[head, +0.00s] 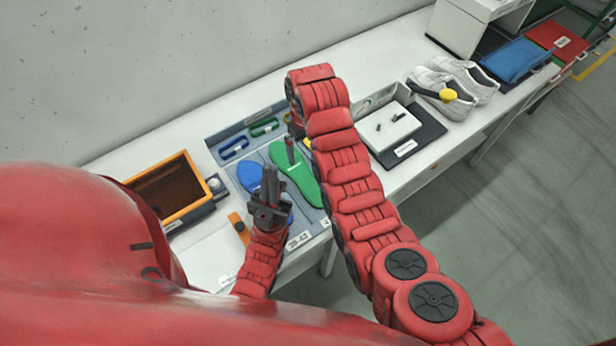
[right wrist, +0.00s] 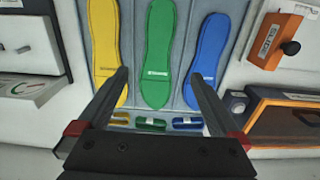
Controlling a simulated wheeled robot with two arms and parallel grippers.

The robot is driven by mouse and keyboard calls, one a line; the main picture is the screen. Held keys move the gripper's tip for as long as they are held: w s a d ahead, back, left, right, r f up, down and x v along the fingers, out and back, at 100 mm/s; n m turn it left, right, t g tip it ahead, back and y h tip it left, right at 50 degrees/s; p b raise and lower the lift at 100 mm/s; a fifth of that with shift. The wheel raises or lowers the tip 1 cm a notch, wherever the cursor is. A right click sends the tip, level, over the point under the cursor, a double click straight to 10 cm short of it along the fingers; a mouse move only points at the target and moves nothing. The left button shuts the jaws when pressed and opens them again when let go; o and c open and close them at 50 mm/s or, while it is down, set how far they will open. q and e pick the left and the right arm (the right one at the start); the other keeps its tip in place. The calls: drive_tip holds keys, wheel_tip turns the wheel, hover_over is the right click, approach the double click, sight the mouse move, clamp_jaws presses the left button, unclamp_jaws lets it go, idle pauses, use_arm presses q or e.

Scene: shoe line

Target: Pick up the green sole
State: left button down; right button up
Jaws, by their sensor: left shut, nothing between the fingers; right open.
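The green sole (head: 297,178) lies flat in the grey tray (head: 213,141), between the blue sole (head: 249,176) and a yellow sole mostly hidden behind my right arm. In the right wrist view the green sole (right wrist: 159,40) runs up the middle, with the yellow sole (right wrist: 104,45) on its left and the blue sole (right wrist: 207,50) on its right. My right gripper (right wrist: 158,76) is open and empty above the tray, its fingertips on either side of the green sole's lower end in that view. My left gripper (head: 270,171) is shut and empty, over the near part of the blue sole.
Small blue and green loop-shaped pieces (head: 234,148) lie along the tray's back. An orange-rimmed brown box (head: 195,168) stands left. A white board on a black mat (head: 426,140), white sneakers (head: 450,92) and blue and red folders (head: 520,62) are right. An orange block (head: 238,226) is near the front.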

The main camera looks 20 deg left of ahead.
wheel_tip(320, 180, down, 4)
drive_tip(key=b, duration=0.3)
hover_over(307, 180)
drive_tip(key=f, duration=0.5)
drive_tip(key=s+f, duration=0.1)
drive_tip(key=f, duration=0.1)
drive_tip(key=shift+f+b, duration=0.15)
drive_tip(key=shift+b, duration=0.15)
drive_tip(key=f, duration=0.1)
drive_tip(key=f+b, duration=0.1)
drive_tip(key=f, duration=0.1)
drive_tip(key=f+b, duration=0.1)
drive_tip(key=f, duration=0.1)
drive_tip(key=shift+w+f, duration=0.15)
drive_tip(key=shift+w, duration=0.15)
drive_tip(key=c, duration=1.4)
drive_tip(key=shift+w+r, duration=0.1)
drive_tip(key=shift+r, duration=0.15)
drive_tip(key=shift+c, duration=0.2)
